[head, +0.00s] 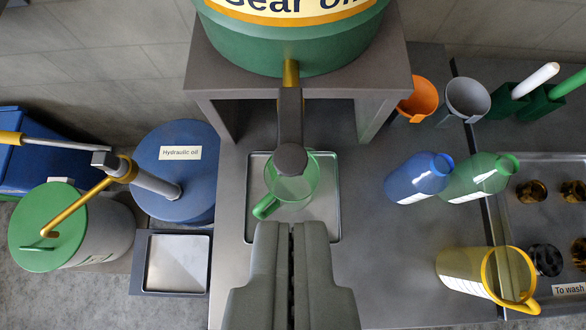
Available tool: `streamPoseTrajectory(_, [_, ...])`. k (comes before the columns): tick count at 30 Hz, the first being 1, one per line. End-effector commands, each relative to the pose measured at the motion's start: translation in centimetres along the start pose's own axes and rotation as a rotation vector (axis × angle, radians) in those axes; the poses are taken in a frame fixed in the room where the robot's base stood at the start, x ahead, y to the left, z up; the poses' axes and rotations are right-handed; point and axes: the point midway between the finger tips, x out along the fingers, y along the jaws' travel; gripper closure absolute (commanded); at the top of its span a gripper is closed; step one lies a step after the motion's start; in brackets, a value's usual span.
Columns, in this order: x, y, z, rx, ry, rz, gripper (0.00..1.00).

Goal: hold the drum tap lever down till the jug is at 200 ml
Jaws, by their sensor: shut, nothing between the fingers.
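The green gear oil drum (290,45) stands on a grey stand at the top of the view. Its tap has a brass stub and a dark lever (290,115) that points down the picture and ends in a round knob (291,158). A clear jug with a green rim and handle (266,207) stands on a metal drip tray (329,222), below the tap. The knob covers part of the jug. Its fill level and marks cannot be read. My gripper (291,228) is shut and empty, with its tips just short of the jug in the picture.
A blue hydraulic oil drum (181,190) with a pump and a green-lidded can (50,228) stand left. Right are blue (415,180) and green bottles (475,180), a yellow-rimmed jug (475,272), orange (418,98) and grey funnels (467,97), and a "To wash" tray.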

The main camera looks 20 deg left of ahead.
Motion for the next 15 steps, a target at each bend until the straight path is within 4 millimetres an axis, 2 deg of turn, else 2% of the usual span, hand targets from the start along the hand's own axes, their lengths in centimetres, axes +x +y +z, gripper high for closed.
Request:
streamPoseTrajectory(5, [1.3,0.0,0.0,0.0,-0.001,-0.001,1.0])
streamPoseTrajectory(15, [7.0,0.0,0.0,0.0,-0.001,-0.001,1.0])
